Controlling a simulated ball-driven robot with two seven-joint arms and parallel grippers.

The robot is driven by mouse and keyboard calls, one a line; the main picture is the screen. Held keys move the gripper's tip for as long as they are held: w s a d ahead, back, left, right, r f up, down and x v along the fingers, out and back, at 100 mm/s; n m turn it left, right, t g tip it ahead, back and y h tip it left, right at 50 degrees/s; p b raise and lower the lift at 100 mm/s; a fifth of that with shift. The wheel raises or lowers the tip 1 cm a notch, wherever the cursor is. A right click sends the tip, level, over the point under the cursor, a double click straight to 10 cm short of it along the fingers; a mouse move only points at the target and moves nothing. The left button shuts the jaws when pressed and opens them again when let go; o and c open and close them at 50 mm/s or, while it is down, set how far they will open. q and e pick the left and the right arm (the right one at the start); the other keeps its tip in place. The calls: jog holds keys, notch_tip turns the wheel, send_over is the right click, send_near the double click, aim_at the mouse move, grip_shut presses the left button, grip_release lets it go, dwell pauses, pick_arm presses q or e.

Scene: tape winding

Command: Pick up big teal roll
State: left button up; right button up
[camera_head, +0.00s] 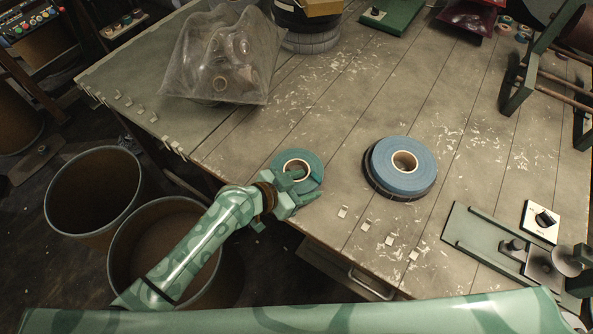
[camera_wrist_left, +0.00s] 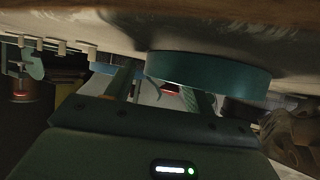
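The teal roll (camera_head: 281,161) lies flat on the workbench near its front edge, with a pale core. My left gripper (camera_head: 306,179) is at the roll's near right side, and its fingers cover part of the roll and core in the head view. In the left wrist view the picture is upside down, with the teal roll (camera_wrist_left: 215,72) under the bench top at the upper edge. The fingers of my left gripper (camera_wrist_left: 160,88) stand apart there, one overlapping the roll's edge. I cannot tell whether they touch it. My right gripper is not in view.
A blue roll (camera_head: 404,182) on a darker roll lies to the right. A clear plastic bag (camera_head: 222,60) lies at the back left. Green fixtures (camera_head: 500,246) stand at right. Two bins (camera_head: 93,190) stand on the floor at left. The bench middle (camera_head: 330,115) is free.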

pick_arm(q)
jog(key=c, duration=0.9)
jog(key=shift+r, duration=0.1)
